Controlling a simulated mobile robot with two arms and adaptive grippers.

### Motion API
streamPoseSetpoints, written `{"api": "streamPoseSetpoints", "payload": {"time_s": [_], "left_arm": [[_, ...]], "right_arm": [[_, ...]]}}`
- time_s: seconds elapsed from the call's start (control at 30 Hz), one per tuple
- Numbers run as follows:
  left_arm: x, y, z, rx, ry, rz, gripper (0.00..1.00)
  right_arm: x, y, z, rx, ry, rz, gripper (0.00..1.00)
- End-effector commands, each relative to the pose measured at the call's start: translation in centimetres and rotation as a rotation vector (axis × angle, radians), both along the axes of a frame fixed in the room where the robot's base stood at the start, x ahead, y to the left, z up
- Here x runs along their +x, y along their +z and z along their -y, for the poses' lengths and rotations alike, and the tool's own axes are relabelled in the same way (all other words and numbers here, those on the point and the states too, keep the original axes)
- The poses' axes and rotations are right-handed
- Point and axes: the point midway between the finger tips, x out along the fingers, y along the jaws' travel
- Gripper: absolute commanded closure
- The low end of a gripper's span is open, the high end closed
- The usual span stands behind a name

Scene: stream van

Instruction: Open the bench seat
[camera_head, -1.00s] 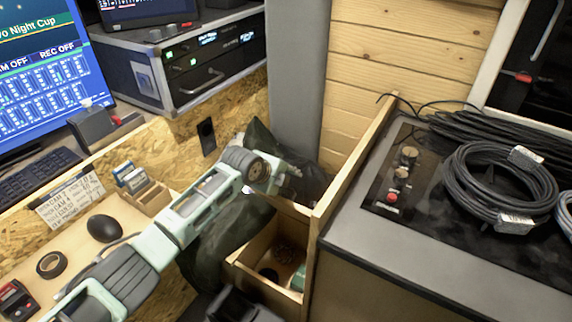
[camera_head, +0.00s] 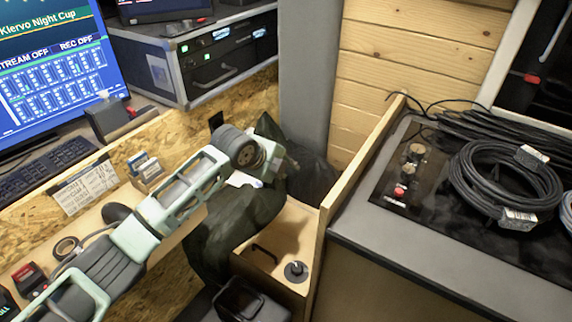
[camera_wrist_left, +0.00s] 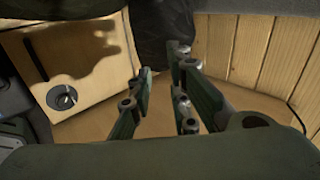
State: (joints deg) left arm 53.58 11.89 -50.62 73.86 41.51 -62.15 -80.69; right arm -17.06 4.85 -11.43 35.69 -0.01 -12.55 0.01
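The bench seat is a small wooden box between the dark draped cloth and a wooden side panel. Its pale lid (camera_head: 287,232) lies flat over the box, with a black handle (camera_head: 263,254) and a round black fitting (camera_head: 295,271). In the left wrist view the lid (camera_wrist_left: 95,50) is at the left, with the round fitting (camera_wrist_left: 62,95). My left gripper (camera_head: 283,168) is above and behind the lid, near the dark cloth. Its fingers (camera_wrist_left: 162,68) are apart with nothing between them, clear of the handle. My right gripper is not in view.
A wooden side panel (camera_head: 345,190) and a dark counter with coiled cables (camera_head: 505,185) stand right of the bench. Dark cloth (camera_head: 235,225) hangs left of it. A desk with mouse, tape and monitor (camera_head: 55,80) is at the left.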

Motion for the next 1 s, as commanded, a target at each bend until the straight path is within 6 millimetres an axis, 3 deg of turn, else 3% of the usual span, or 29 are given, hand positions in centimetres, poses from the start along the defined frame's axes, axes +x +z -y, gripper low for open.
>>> {"api": "streamPoseSetpoints", "payload": {"time_s": [0.03, 0.47, 0.67, 0.73, 1.0], "left_arm": [[-0.1, -0.2, 0.0, 0.001, 0.000, -0.002, 0.83], [-0.1, -0.2, -0.1, 0.003, 0.000, -0.002, 0.83], [0.0, 2.6, -0.1, 0.003, 0.000, -0.002, 0.83], [-2.2, -0.2, 0.5, -0.034, 0.027, -0.053, 0.83], [-10.2, -5.2, 0.9, -0.212, 0.241, -0.247, 0.83]], "right_arm": [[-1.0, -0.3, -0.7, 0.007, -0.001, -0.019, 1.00], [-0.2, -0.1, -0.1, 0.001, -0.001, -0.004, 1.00], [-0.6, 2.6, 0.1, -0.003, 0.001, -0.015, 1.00], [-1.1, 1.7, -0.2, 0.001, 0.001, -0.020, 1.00], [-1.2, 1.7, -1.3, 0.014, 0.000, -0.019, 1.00]]}}
